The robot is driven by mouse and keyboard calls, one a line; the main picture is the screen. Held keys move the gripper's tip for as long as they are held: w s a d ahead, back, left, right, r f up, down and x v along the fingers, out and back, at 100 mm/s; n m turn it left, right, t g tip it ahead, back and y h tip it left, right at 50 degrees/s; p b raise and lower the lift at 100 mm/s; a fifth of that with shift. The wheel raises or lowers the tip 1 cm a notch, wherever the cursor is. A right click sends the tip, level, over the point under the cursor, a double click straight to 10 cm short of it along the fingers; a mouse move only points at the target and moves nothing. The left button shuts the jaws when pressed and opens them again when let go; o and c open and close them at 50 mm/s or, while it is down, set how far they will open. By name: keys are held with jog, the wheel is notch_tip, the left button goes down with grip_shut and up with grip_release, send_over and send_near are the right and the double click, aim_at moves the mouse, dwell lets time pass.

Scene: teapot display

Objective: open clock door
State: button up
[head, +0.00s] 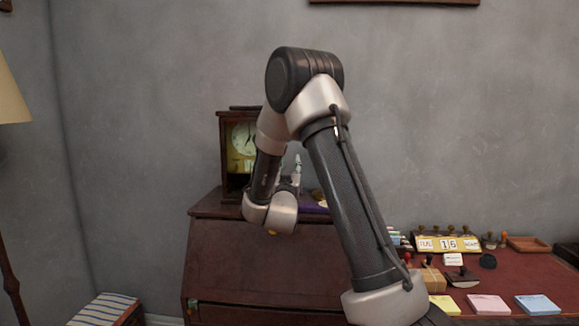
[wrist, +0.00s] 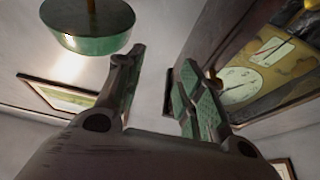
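The clock (head: 243,138) is a dark wooden case with a pale round dial, standing on top of the brown desk in the head view. My arm hides its right part. In the wrist view the clock (wrist: 242,84) is at the right, tilted, with its dial and yellowish front inside a dark wooden frame. A small brass-coloured knob (wrist: 212,76) shows at the frame's edge, close to the right finger. I cannot tell whether they touch, or whether the door is ajar. My gripper (wrist: 158,68) is open, its fingers apart with nothing seen between them.
The slant-front desk (head: 265,258) stands below the clock. At right, a red-topped table (head: 535,275) holds a calendar (head: 447,243), stamps and paper pads. A lampshade (head: 12,95) is at far left. A green hanging lamp (wrist: 88,22) shows in the wrist view.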

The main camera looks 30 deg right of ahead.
jog(key=shift+w, duration=0.1)
grip_shut()
jog(key=c, duration=0.8)
grip_release()
jog(key=o, duration=0.8)
jog(key=s+f, duration=0.2)
jog(key=s, duration=0.4)
jog(key=s+a+f, duration=0.1)
jog(key=s+f, duration=0.1)
jog(key=s, duration=0.5)
jog(key=shift+s+f, duration=0.25)
jog(key=shift+s, duration=0.05)
